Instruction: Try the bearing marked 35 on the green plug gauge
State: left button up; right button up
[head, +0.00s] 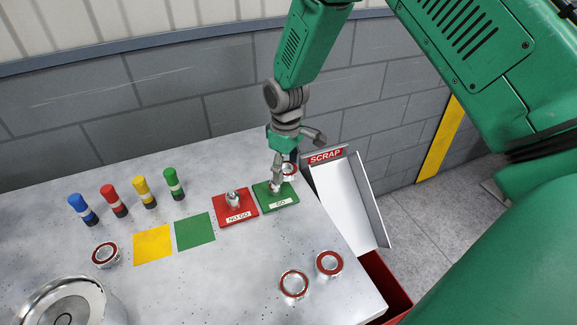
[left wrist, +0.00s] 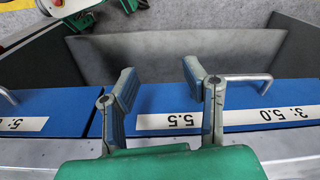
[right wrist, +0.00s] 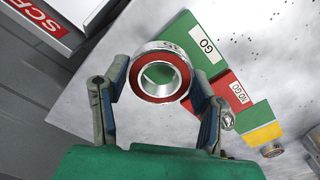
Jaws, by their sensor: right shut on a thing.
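My right gripper (head: 282,172) is shut on a steel bearing with a red seal (right wrist: 160,76). In the head view the bearing (head: 289,170) shows at the back edge of the green GO gauge block (head: 283,202), partly behind a finger. In the right wrist view it overlaps the GO block (right wrist: 183,42), and green shows through its bore. A marking on its rim is too unclear to read surely. The GO plug is mostly hidden; I cannot tell whether the bearing touches it. My left gripper (left wrist: 163,92) is open and empty above blue labelled fronts.
The red NO GO block (head: 243,213) with its plug stands beside GO. Bearings lie at left (head: 106,253) and front (head: 294,285), (head: 329,263). Yellow (head: 153,245) and green (head: 195,232) squares are bare. The SCRAP chute (head: 345,200) is right of GO. Several coloured markers stand at back left.

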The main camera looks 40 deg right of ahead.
jog(key=shift+o, duration=0.2)
jog(key=shift+s+a+f, duration=0.15)
jog(key=shift+a, duration=0.25)
jog(key=shift+s+a+f, duration=0.1)
jog(key=shift+a, duration=0.45)
jog(key=shift+c, duration=0.9)
jog(key=shift+w+a+r, duration=0.1)
jog(key=shift+a, duration=0.3)
pick_arm(q)
jog(key=shift+w+a, duration=0.1)
jog(key=shift+a, duration=0.35)
jog(key=shift+d, duration=0.1)
jog(key=shift+d+r+p, duration=0.2)
jog(key=shift+p, duration=0.1)
pick_arm(e)
jog(key=shift+w+a, duration=0.25)
jog(key=shift+a, duration=0.2)
pick_arm(q)
jog(key=shift+w+a+r, duration=0.1)
jog(key=shift+a, duration=0.05)
pick_arm(e)
jog(key=shift+a+r, duration=0.15)
jog(key=shift+a, duration=0.05)
